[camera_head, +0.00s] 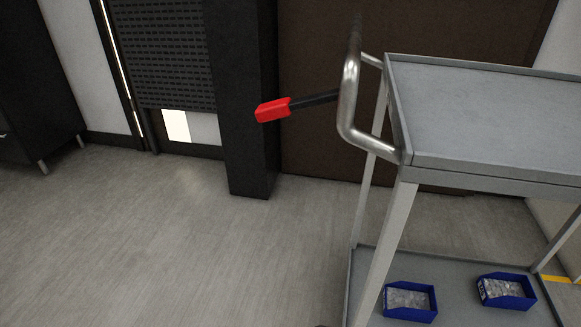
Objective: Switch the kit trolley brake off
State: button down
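The kit trolley (480,115) is a grey metal two-shelf cart at the right, with a bent steel push handle (349,92) on its left end. The brake lever (272,110) has a red grip on a dark rod. It sticks out to the left past the handle, with the red end slightly lower than the rod's other end. The rod passes close to the handle, and where it is fixed is hidden. My gripper is not in view.
Two blue bins (410,300) (507,290) with clear-bagged contents sit on the lower shelf (455,315). A dark pillar (248,150) and brown panel (315,130) stand behind. A dark cabinet (40,80) is at the far left. The floor (190,240) left of the trolley is clear.

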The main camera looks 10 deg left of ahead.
aim_at(272, 110)
jog(key=i, duration=0.85)
